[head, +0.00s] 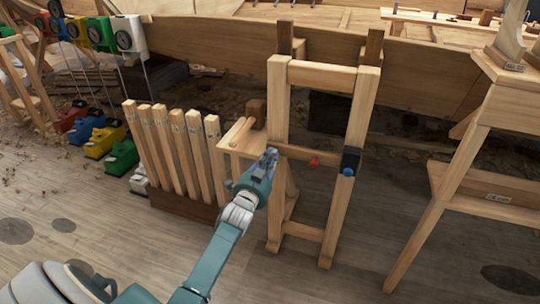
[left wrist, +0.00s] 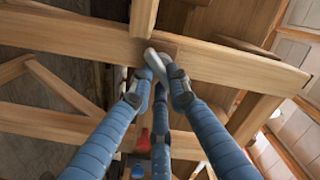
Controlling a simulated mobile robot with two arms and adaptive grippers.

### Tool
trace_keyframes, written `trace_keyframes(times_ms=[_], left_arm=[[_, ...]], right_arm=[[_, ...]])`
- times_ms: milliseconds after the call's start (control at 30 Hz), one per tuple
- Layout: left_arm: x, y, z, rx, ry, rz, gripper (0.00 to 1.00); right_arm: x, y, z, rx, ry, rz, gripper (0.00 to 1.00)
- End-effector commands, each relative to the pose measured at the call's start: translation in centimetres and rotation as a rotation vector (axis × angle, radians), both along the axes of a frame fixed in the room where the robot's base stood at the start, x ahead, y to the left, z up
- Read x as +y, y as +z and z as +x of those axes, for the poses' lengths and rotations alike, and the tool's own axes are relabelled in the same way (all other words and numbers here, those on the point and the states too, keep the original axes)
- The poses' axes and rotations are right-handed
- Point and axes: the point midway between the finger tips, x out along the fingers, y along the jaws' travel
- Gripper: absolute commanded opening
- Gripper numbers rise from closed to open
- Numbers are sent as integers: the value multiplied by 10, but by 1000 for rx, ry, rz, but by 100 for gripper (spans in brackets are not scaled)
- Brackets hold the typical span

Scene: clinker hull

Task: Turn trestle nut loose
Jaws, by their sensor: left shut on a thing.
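The wooden trestle (head: 279,122) stands upright in the middle of the head view, in front of the hull. My left gripper (head: 270,154) is at its left post, about level with the middle crossbar. In the left wrist view my blue-sleeved fingers (left wrist: 161,72) close together against a wooden beam (left wrist: 220,62). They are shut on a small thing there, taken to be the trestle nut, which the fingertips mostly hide. A red knob (head: 313,162) sits on the crossbar, and a blue knob (head: 348,172) sits by a dark block on the right post. My right gripper is not in view.
A rack of upright wooden slats (head: 178,150) stands close left of the trestle. Another wooden stand (head: 463,150) is at the right. Coloured blocks (head: 122,158) lie at the left, below hanging pulleys (head: 130,35). The floor in front (head: 330,285) is clear.

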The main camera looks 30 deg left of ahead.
Motion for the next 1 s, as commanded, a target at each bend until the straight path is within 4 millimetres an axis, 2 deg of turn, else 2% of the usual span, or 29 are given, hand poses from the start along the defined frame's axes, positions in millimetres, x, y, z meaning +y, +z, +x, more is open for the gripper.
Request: trace_keyframes(times_ms=[33, 400, 700, 1000], left_arm=[[-1, 1, 0, -4, -1, -33, 0], [0, 1, -1, -44, 0, -200, 0], [0, 0, -1, -54, 0, -237, 0], [0, 0, -1, -54, 0, -237, 0]], right_arm=[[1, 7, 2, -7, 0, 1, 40], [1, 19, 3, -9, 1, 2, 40], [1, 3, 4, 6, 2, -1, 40], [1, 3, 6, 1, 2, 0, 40]])
